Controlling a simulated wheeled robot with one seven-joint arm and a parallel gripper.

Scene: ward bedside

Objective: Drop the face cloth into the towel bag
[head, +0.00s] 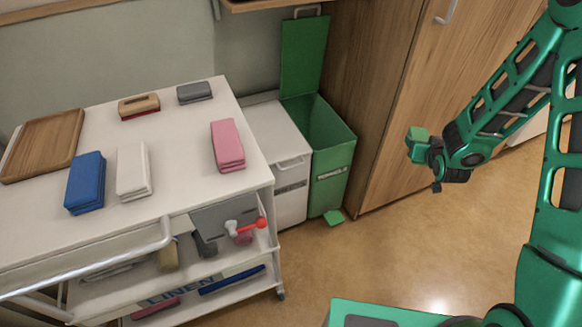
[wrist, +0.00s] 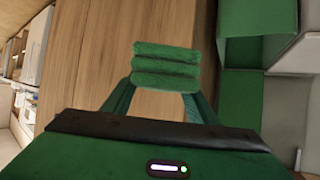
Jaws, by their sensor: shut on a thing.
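The face cloth (head: 418,133) is a small green folded cloth. It shows as a thick green fold in the wrist view (wrist: 165,65). My gripper (head: 421,150) is shut on it and holds it in the air, in front of the wooden cabinet. The fingers flank the cloth in the wrist view. The towel bag appears to be the green open-topped bin (head: 330,172) with a raised green lid and a small label too blurred to read surely. My gripper is to the right of it, apart from it. The bin's floor is hidden.
A closed white bin (head: 288,190) stands left of the green one. The white trolley (head: 190,165) carries blue (head: 86,183), white (head: 132,171), pink (head: 228,145) and grey (head: 194,92) folded cloths, a brush (head: 139,106) and a wooden tray (head: 44,146). A wooden cabinet (head: 400,110) stands behind.

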